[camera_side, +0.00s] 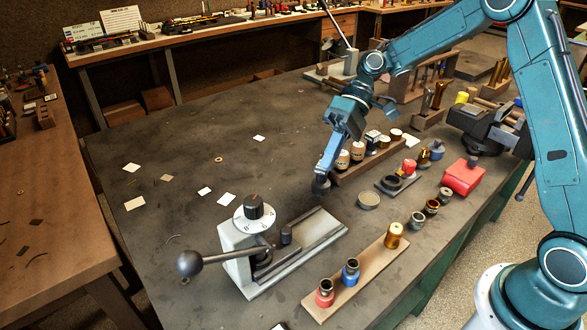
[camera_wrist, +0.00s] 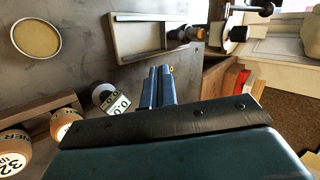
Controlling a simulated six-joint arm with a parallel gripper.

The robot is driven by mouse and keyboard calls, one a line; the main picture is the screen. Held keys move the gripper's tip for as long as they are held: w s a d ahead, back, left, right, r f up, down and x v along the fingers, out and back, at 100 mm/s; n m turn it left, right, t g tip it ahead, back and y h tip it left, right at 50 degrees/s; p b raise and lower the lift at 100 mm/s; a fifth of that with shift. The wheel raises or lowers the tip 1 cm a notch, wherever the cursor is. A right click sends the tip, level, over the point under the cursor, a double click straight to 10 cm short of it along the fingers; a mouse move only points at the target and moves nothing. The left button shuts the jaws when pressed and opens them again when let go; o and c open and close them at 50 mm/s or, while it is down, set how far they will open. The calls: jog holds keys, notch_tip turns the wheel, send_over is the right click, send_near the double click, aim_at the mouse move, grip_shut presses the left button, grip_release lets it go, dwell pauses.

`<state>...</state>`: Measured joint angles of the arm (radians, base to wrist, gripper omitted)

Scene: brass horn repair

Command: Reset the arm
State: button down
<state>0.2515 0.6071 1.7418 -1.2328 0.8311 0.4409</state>
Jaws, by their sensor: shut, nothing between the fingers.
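My gripper (camera_side: 321,184) hangs above the workbench (camera_side: 200,235), pointing down, behind the grey lever press and left of the rack of jars. In the wrist view my gripper (camera_wrist: 158,72) shows two blue fingers side by side, shut, with nothing between them. The press (camera_side: 262,255) has a dial knob (camera_side: 254,206) on top and a ball-ended lever (camera_side: 190,263) to its left. In the wrist view, the press bed (camera_wrist: 140,36) shows beyond the fingertips. I cannot tell the exact height of the fingertips above the bench.
A wooden rack of jars (camera_side: 343,177) stands close right of my gripper. A round tin (camera_side: 369,200), a red box (camera_side: 462,176) and a wooden strip (camera_side: 368,274) with small cylinders lie to the right. The bench's left part is mostly free, with a few paper scraps.

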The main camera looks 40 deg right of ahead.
jog(key=shift+d+r, duration=0.1)
jog(key=shift+r, duration=0.15)
jog(key=s+d+r+m+t+h, duration=0.15)
jog(key=s+r+t+h, duration=0.35)
jog(key=s+r, duration=0.5)
jog(key=s+d+t+h, duration=0.1)
jog(key=s+d+h, duration=0.1)
jog(key=s, duration=0.4)
jog(key=s+d+m+t+h, duration=0.1)
jog(key=s+d+t+h, duration=0.1)
jog(key=s+d, duration=0.3)
jog(key=shift+s, duration=1.1)
